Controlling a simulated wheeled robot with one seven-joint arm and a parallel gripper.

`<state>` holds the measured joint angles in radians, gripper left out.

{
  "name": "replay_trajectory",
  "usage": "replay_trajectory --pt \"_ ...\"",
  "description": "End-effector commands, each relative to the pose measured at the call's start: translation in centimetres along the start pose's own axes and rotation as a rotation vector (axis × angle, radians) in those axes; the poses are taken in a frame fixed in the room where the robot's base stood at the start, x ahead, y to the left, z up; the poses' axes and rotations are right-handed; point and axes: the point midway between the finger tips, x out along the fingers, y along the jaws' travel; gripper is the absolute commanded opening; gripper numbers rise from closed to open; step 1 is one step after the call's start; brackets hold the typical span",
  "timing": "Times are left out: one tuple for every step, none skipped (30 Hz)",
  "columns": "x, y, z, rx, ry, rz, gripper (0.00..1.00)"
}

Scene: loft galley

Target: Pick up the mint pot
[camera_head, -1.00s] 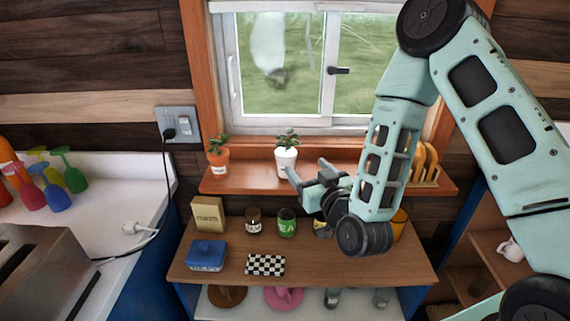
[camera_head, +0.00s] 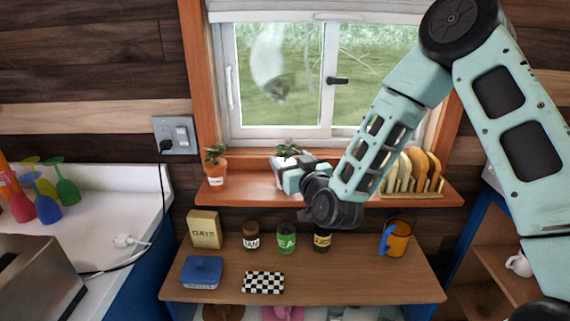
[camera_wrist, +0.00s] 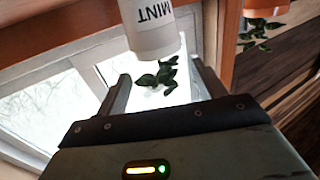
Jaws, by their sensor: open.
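The mint pot is white with a dark MINT label and green leaves. In the wrist view the mint pot (camera_wrist: 153,28) appears upside down at the top, its leaves hanging between the fingers. In the head view its leaves (camera_head: 288,149) show on the window shelf; my gripper hides most of the pot. My gripper (camera_head: 292,175) is at the shelf in front of the pot. In the wrist view my gripper (camera_wrist: 163,90) is open, one finger on each side of the leaves, with the pot body beyond the fingertips.
A terracotta pot (camera_head: 216,173) with a plant stands left on the same shelf (camera_head: 245,190). Below, a counter holds an oats box (camera_head: 204,229), several jars, an orange mug (camera_head: 396,238) and a blue container (camera_head: 201,272).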

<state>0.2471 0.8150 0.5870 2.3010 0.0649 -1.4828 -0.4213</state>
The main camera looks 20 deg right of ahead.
Motion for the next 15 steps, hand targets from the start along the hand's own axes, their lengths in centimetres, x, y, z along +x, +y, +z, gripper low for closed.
replay_trajectory --pt "0.3 0.0 -0.1 0.001 0.0 0.001 0.7" --pt "0.5 0.0 -0.1 0.001 0.0 0.0 0.7" --pt "0.6 0.0 0.0 0.001 -0.001 0.0 0.7" --pt "0.8 0.0 0.0 0.001 -0.001 0.0 0.7" --pt "1.0 0.0 -0.1 0.001 -0.001 0.001 0.7" --pt "1.4 0.0 -0.1 0.002 -0.002 0.001 0.7" --pt "1.8 0.0 -0.1 0.002 -0.002 0.002 0.7" --pt "2.2 0.0 -0.1 0.002 -0.001 0.002 0.7" --pt "2.8 0.0 0.0 0.002 -0.002 0.002 0.7" --pt "3.2 0.0 0.0 0.002 -0.001 0.002 0.7" --pt "3.6 -0.1 0.1 0.003 -0.002 0.002 0.7" --pt "4.1 -0.1 0.1 0.002 -0.001 0.002 0.7" --pt "4.5 -0.1 0.1 0.002 -0.001 0.002 0.7" --pt "4.9 -0.1 0.2 0.001 0.0 0.002 0.7" --pt "5.3 -0.1 0.2 0.001 0.0 0.002 0.7"
